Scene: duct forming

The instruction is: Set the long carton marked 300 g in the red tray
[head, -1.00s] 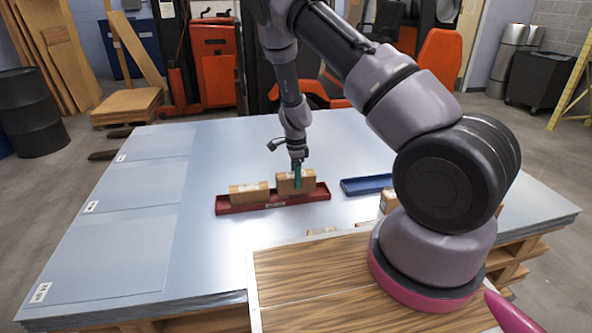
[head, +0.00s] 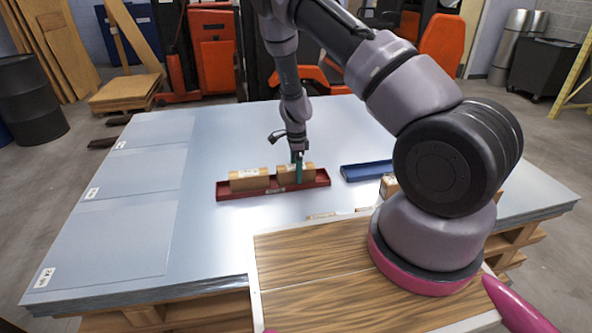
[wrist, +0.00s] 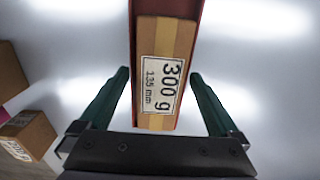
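The long brown carton marked 300 g (wrist: 160,75) lies in the red tray (wrist: 198,22) in the wrist view, its label facing up. In the head view it is the right-hand carton (head: 286,174) in the red tray (head: 234,193). My gripper (head: 299,170) is low over this carton. In the wrist view my gripper (wrist: 160,80) has its two green fingers apart, one on each side of the carton, with visible gaps between. The carton's underside is hidden.
Another brown carton (head: 249,180) lies in the left half of the red tray. A blue tray (head: 366,171) stands to the right. More cartons (wrist: 28,132) show at the wrist view's left edge. The sheet-metal surface (head: 235,135) behind the red tray is clear.

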